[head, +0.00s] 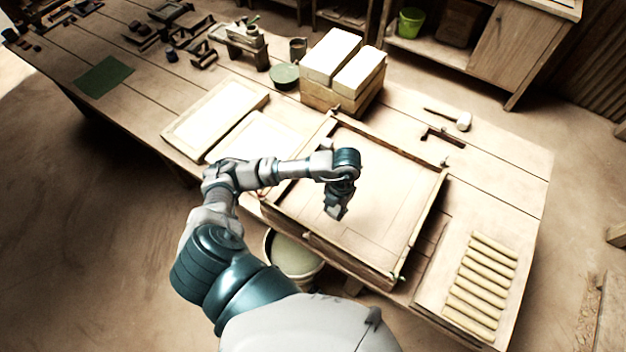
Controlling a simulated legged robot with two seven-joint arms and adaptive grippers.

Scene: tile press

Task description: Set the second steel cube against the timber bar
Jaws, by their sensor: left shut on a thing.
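My left gripper (336,210) points down over the shallow wooden frame (420,229) on the bench. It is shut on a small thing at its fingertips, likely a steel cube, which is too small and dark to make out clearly. I cannot tell whether the thing touches the frame's floor. Timber rails edge the frame, and I cannot tell which piece is the timber bar. No other steel cube is clear to see. My left arm covers part of the frame's left side. My right gripper is not in view.
Two pale panels (215,118) lie left of the frame. White blocks on a wooden box (342,95) stand behind it. A mallet (462,121) lies at the back right, and a rack of rods (480,285) lies at the right. A bucket (293,262) stands below the bench's front edge.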

